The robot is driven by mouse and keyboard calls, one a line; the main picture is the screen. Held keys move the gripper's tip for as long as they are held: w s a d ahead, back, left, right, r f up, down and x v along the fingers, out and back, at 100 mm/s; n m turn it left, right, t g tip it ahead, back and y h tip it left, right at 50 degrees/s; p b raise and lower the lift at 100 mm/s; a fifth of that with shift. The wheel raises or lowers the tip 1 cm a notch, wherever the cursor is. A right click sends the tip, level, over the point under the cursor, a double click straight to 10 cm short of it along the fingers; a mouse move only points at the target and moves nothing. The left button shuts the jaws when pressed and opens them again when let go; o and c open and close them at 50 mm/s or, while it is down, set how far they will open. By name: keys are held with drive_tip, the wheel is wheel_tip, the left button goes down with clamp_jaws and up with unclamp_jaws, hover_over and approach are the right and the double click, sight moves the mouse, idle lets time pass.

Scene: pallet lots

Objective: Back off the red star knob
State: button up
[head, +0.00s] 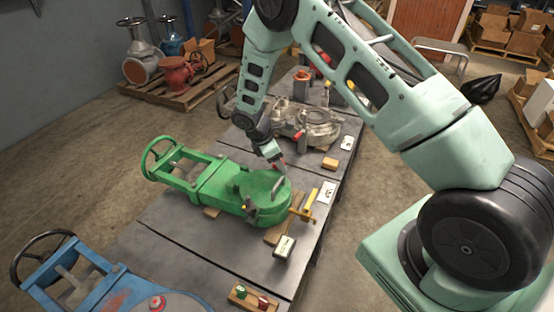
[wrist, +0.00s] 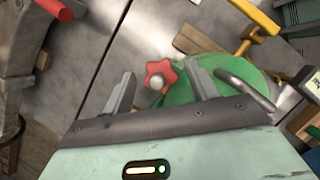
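The red star knob (wrist: 158,76) has a pale round centre and shows in the wrist view between my two fingers, in front of the green valve (wrist: 222,92). My gripper (wrist: 161,72) is open. Gaps show between the knob and both fingers, so it is not clamped. How far the knob lies from the fingertips in depth is hard to tell. In the head view the green valve (head: 225,187) lies on the grey table, and my gripper (head: 277,161) is low at its far right side. There the gripper mostly hides the knob.
A curved metal handle (wrist: 246,88) rises close beside my right finger. A yellow T-shaped bar (head: 304,207) stands at the green valve's near right. A blue valve (head: 90,288) is at the lower left and a grey metal casting (head: 315,125) lies behind.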

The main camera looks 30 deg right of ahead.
drive_tip(key=b+v, duration=0.1)
drive_tip(key=v, duration=1.6)
drive_tip(key=shift+r, duration=0.25)
